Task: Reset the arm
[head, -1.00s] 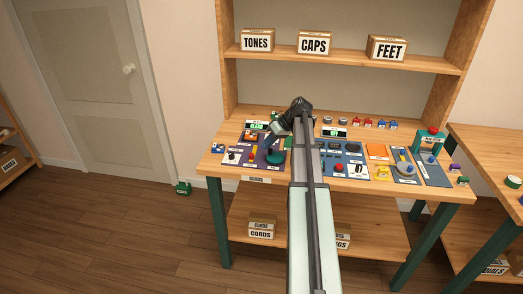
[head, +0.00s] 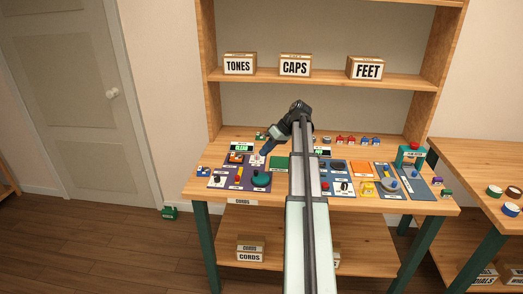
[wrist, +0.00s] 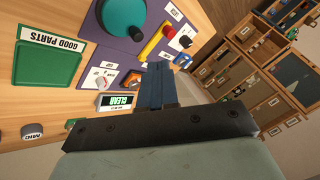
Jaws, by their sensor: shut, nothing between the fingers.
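My gripper (head: 264,152) shows in the head view as dark blue fingers at the end of the bent wrist, over the back left part of the workbench (head: 330,203). In the wrist view the blue fingers (wrist: 158,84) are together with nothing between them. They point towards the purple board (wrist: 118,48) and the small panels beside it. The gap between fingertips and bench is hard to judge. My arm reaches forward across the middle of the bench and hides part of it.
The purple board carries a teal dial (wrist: 125,10) and a red-and-yellow piece (wrist: 153,42). A display reading CLEAR (wrist: 117,104) and a green GOOD PARTS tray (wrist: 45,65) lie near it. A shelf with boxes labelled TONES (head: 239,64), CAPS (head: 295,66) and FEET (head: 366,68) stands behind.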

